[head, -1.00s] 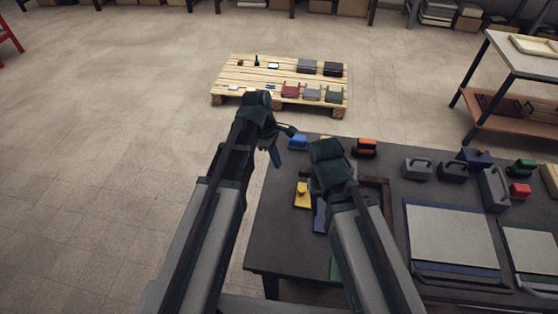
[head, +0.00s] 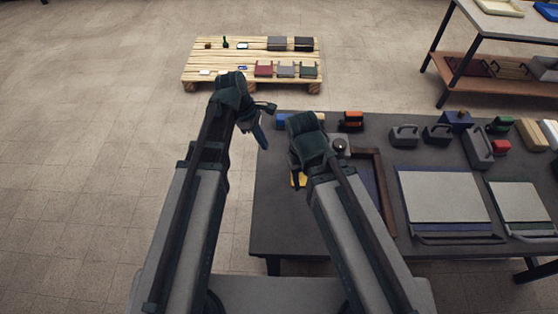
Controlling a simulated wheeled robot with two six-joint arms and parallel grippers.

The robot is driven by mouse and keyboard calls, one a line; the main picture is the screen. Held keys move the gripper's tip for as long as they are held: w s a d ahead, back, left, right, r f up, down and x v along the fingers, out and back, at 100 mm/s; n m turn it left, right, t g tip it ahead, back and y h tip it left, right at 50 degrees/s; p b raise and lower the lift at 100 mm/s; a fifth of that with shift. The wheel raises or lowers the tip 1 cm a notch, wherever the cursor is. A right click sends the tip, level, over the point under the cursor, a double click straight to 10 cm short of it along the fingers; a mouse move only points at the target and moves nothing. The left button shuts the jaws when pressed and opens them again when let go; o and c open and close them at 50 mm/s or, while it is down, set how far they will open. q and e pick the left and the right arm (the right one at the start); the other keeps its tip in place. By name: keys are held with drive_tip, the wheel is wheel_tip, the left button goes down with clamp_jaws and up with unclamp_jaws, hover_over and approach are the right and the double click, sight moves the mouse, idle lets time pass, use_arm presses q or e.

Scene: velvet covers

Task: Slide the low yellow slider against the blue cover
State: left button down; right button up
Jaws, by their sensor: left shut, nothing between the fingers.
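A small yellow piece (head: 297,181), likely the low yellow slider, shows on the dark table's left part, mostly hidden behind my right gripper (head: 297,182). The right gripper's fingers point down beside it; I cannot tell whether they touch it or how wide they are. A blue panel (head: 368,182) lies inside a brown frame right of my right arm, partly hidden by that arm. A small blue block (head: 282,121) sits at the table's far left corner; I cannot tell which is the blue cover. My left gripper (head: 262,130) is shut and empty near the table's left edge.
The dark table (head: 275,225) is clear at its front left. An orange block (head: 352,118), grey handled blocks (head: 405,135) and large grey panels (head: 445,195) lie farther right. A pallet (head: 210,68) stands beyond.

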use_arm(q)
drive_tip(key=b+x, duration=1)
drive_tip(key=shift+d+f, duration=0.1)
drive_tip(key=shift+f, duration=0.25)
use_arm(e)
wheel_tip(320, 180, down, 10)
drive_tip(key=shift+d+f, duration=0.1)
drive_tip(key=shift+d, duration=0.05)
use_arm(q)
drive_tip(key=shift+s+d+r, duration=0.1)
drive_tip(key=shift+d, duration=0.5)
drive_tip(key=shift+s+d+r, duration=0.1)
drive_tip(key=shift+s+d, duration=0.05)
drive_tip(key=shift+d, duration=0.45)
use_arm(e)
drive_tip(key=shift+r, duration=0.2)
use_arm(q)
drive_tip(key=shift+s+d, duration=0.1)
drive_tip(key=shift+d, duration=0.65)
drive_tip(key=shift+s+d+f, duration=0.1)
drive_tip(key=shift+d, duration=0.5)
use_arm(e)
drive_tip(key=shift+f, duration=0.1)
